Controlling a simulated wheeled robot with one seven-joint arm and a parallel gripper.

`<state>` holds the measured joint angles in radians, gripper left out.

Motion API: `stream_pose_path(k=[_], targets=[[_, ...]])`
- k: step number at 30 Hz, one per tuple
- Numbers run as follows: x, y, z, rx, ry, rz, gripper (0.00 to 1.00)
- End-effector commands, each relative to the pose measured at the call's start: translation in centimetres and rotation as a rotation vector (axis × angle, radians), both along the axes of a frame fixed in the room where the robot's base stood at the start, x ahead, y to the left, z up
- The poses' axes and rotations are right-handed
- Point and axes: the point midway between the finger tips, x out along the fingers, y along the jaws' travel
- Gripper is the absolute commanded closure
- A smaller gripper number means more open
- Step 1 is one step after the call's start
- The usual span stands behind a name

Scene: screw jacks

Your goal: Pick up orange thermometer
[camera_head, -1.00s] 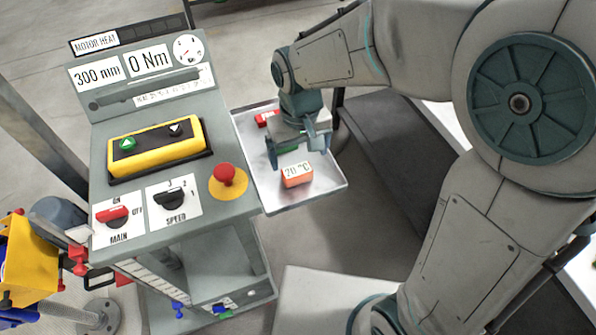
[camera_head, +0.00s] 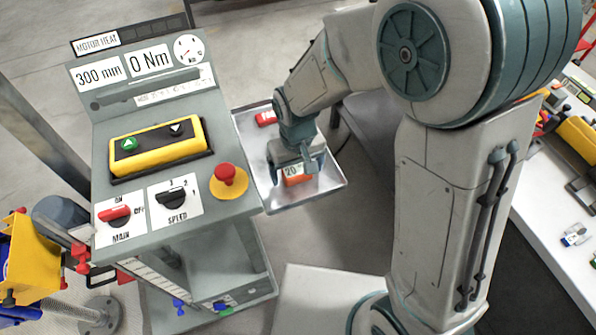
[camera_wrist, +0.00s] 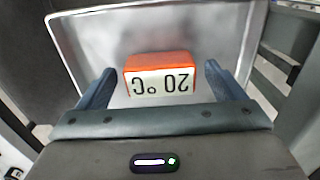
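The orange thermometer (camera_head: 297,178) is a small block with a white face reading 20 °C, lying on the metal tray at the side of the control stand. In the wrist view the thermometer (camera_wrist: 160,77) sits between my two fingers, upside down in the picture, with a gap on each side. My gripper (camera_head: 297,165) is open just above and around it in the head view, partly hiding it. The wrist view shows my gripper (camera_wrist: 164,85) with both fingers spread wide.
The metal tray (camera_head: 327,187) has a raised rim. A red item (camera_head: 265,118) lies at the tray's far end. The control stand (camera_head: 225,150) with a red stop button (camera_head: 226,174) is close on the left. A white table (camera_head: 555,215) with parts stands at the right.

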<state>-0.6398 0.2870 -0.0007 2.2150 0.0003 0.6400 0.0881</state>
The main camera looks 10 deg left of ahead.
Motion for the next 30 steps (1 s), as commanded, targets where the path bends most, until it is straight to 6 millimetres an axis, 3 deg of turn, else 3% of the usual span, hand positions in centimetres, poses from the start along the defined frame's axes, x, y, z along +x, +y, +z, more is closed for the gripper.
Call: stream_pose_path(k=[1, 6, 19, 23, 26, 30], targets=[[0.0, 0.0, 0.0, 0.0, 0.0, 0.0, 0.22], [0.0, 0.0, 0.0, 0.0, 0.0, 0.0, 0.64], [0.1, 0.0, 0.7, 0.003, -0.003, -0.001, 0.64], [0.1, 0.0, 2.1, 0.003, -0.005, -0.002, 0.64], [0.2, 0.1, 4.3, 0.006, -0.008, -0.002, 0.64], [-2.2, -1.4, 5.6, 0.003, -0.004, -0.001, 0.64]])
